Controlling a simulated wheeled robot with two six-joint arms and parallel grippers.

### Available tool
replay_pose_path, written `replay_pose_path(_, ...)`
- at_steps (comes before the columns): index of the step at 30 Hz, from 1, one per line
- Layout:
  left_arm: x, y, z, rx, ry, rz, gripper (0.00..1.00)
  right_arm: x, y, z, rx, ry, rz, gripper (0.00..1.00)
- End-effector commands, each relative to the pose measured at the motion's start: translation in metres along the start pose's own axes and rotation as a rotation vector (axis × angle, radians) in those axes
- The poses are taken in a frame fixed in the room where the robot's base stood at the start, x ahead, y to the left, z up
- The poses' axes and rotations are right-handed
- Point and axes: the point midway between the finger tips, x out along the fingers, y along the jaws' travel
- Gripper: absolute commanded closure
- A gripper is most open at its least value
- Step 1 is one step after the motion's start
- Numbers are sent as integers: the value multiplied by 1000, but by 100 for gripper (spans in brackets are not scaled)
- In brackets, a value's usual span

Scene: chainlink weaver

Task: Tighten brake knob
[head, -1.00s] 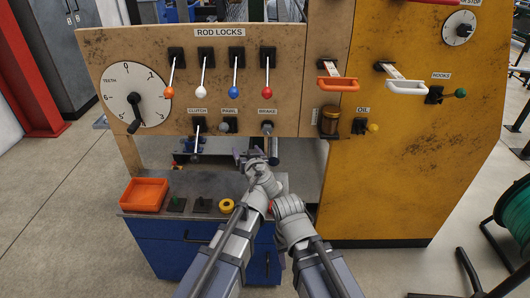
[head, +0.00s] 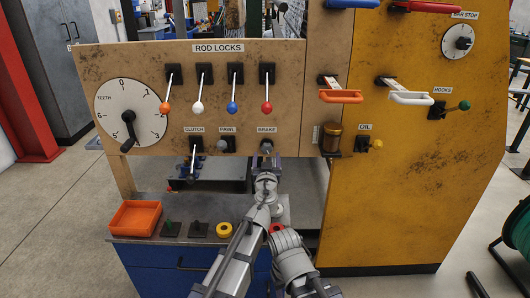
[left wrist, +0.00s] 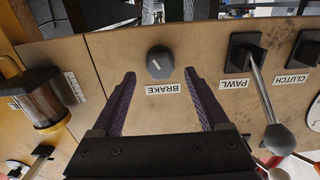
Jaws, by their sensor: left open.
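The brake knob (head: 266,147) is a dark grey knob on the wooden panel, under the BRAKE label. In the left wrist view, which sees the panel upside down, the knob (left wrist: 160,62) has a small white mark on its face. My left gripper (left wrist: 158,80) is open and empty, its dark fingers pointing at the panel. The knob appears centred in the gap, just past the fingertips, with no contact visible. In the head view my left gripper (head: 266,163) is just below the knob, its fingers mostly hidden by its wrist. My right arm shows low; its gripper is not visible.
The pawl lever (left wrist: 260,90) and clutch lever (head: 193,157) stick out beside the knob. On the other side is an oil cup (head: 331,138). Rod-lock levers (head: 235,93) hang above.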

Motion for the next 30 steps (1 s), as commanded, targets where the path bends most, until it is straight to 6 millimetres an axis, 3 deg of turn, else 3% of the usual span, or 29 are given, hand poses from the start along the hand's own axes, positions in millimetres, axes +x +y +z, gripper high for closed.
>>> replay_pose_path(6,28,7,0,0,0,3,22,0,0,0,0,0,0,50)
replay_pose_path(16,31,8,0,0,0,4,22,0,0,0,0,0,0,50)
replay_pose_path(30,31,8,0,0,0,4,75,0,0,0,0,0,0,50)
